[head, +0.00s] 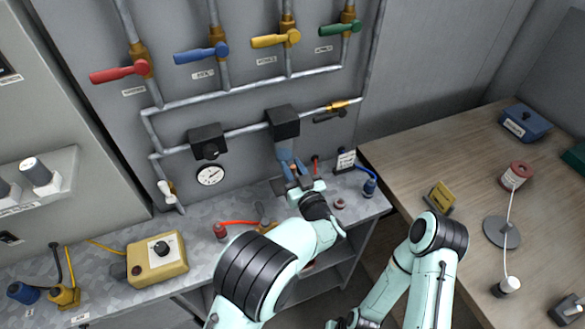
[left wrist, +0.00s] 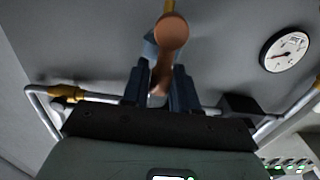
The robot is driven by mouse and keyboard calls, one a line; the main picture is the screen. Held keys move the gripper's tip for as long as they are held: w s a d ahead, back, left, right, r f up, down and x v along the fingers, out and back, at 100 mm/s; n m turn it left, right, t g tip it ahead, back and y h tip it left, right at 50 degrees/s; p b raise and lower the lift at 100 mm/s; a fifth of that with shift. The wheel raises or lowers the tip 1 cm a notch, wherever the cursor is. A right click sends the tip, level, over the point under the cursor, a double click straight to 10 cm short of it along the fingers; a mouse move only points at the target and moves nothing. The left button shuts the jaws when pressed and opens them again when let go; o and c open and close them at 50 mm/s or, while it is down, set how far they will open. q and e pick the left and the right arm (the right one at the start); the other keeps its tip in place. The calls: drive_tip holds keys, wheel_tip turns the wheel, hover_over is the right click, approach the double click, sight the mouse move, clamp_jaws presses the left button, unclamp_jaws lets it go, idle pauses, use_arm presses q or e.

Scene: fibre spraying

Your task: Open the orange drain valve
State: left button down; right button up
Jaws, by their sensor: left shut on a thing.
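The orange drain valve handle (left wrist: 162,70) shows in the left wrist view as a lever with a round end, standing between my fingers. In the head view only a small orange bit (head: 293,168) of it shows beside the fingers, below the black box on the pipe. My left gripper (head: 286,158) is shut on the handle, and its dark blue fingers also show in the left wrist view (left wrist: 160,88). The valve's body is mostly hidden by the gripper. My right arm is at the lower right, and its gripper is not clearly in view.
Red (head: 120,72), blue (head: 201,52), yellow (head: 276,39) and green (head: 339,29) valve levers sit on the wall pipes. A round gauge (head: 210,174) is left of the gripper. A yellow control box (head: 156,258) stands on the bench. A wooden table (head: 455,150) is at right.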

use_arm(q)
drive_tip(key=c, duration=1)
unclamp_jaws()
drive_tip(key=shift+o, duration=0.2)
drive_tip(key=b+v, duration=0.3)
drive_tip(key=v, duration=1)
drive_tip(key=shift+s, duration=0.2)
use_arm(e)
drive_tip(key=shift+s+f, duration=0.7)
drive_tip(key=shift+f, duration=0.3)
drive_tip(key=shift+s+f, duration=0.65)
drive_tip(key=shift+f, duration=0.3)
use_arm(q)
drive_tip(key=shift+d+r, duration=0.1)
